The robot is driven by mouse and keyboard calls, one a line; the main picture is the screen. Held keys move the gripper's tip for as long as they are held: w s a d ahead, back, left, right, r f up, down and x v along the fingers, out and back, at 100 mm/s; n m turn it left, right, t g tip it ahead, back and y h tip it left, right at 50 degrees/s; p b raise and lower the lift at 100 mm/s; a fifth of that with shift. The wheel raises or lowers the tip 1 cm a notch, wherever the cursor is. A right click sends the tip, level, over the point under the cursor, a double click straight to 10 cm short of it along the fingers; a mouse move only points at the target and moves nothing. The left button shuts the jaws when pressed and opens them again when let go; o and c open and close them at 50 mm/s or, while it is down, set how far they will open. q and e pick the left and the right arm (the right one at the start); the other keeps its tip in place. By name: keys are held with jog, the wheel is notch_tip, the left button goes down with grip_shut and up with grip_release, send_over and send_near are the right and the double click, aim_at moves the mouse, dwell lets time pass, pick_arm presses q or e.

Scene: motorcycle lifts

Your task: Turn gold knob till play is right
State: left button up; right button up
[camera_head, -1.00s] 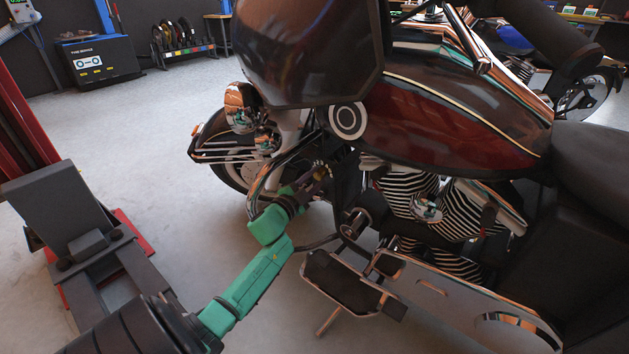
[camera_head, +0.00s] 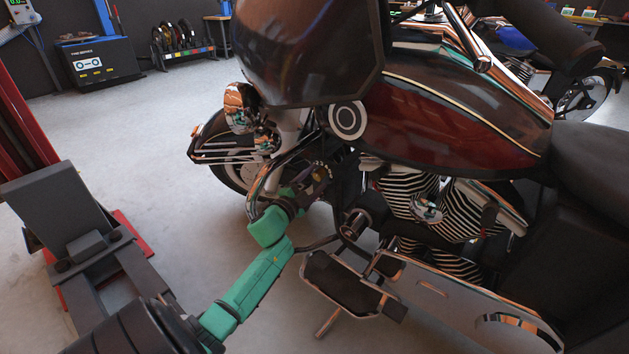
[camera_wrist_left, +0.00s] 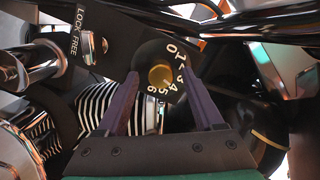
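The gold knob (camera_wrist_left: 161,76) shows in the left wrist view as a round gold face in a dark round surround. A curved row of white numbers from 0 to 6 runs along its right side. My left gripper (camera_wrist_left: 161,68) has its two purple fingers apart, one on each side of the knob. Gold shows clear of both fingers; whether they touch the dark surround, I cannot tell. In the head view my left gripper (camera_head: 318,180) reaches in below the motorcycle's (camera_head: 450,115) front fairing, and the knob is too small to make out. My right gripper is out of view.
A dark plate marked LOCK FREE (camera_wrist_left: 95,45) sits left of the knob, beside a chrome lever (camera_wrist_left: 35,65). Chrome engine parts and pipes crowd the gripper. In the head view a red lift post (camera_head: 22,120) stands left; open floor (camera_head: 130,140) lies between.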

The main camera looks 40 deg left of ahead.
pick_arm(q)
jog(key=shift+s, duration=0.1)
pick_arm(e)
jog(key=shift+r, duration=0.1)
pick_arm(q)
jog(key=s+d+p, duration=0.1)
jog(key=s+p, duration=0.3)
jog(key=s, duration=1)
jog(key=shift+s+d+f, duration=0.15)
jog(key=shift+d+f, duration=0.2)
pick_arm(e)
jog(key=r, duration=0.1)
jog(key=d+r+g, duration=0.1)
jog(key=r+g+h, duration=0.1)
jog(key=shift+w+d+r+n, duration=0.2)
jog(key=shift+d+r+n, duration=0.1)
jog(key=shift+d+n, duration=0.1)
